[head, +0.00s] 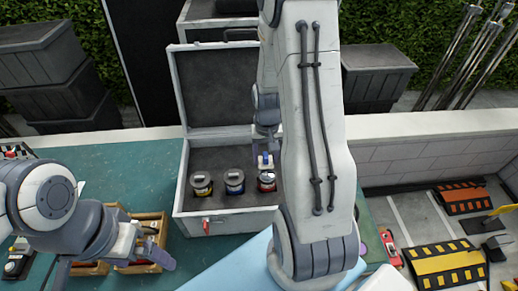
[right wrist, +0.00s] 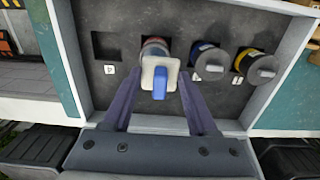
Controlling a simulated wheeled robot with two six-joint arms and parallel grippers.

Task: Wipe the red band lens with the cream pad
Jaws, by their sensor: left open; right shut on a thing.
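The red band lens (head: 267,184) stands upright in the dark foam of an open case, at the right of a row of lenses; in the right wrist view the red band lens (right wrist: 154,46) is partly covered by the pad. The cream pad (right wrist: 160,68), with a blue grip, is between the fingers of my right gripper (right wrist: 160,80), which is shut on it. In the head view the pad (head: 263,161) is just at the lens; I cannot tell whether they touch. My left gripper (head: 118,266) is open and empty over the wooden trays at the lower left.
A blue band lens (head: 234,182) and a yellow band lens (head: 201,185) stand left of the red one. The grey case (head: 178,195) has its lid up behind them. An empty square slot (right wrist: 105,44) is beside the red lens. Wooden trays (head: 90,268) hold small items.

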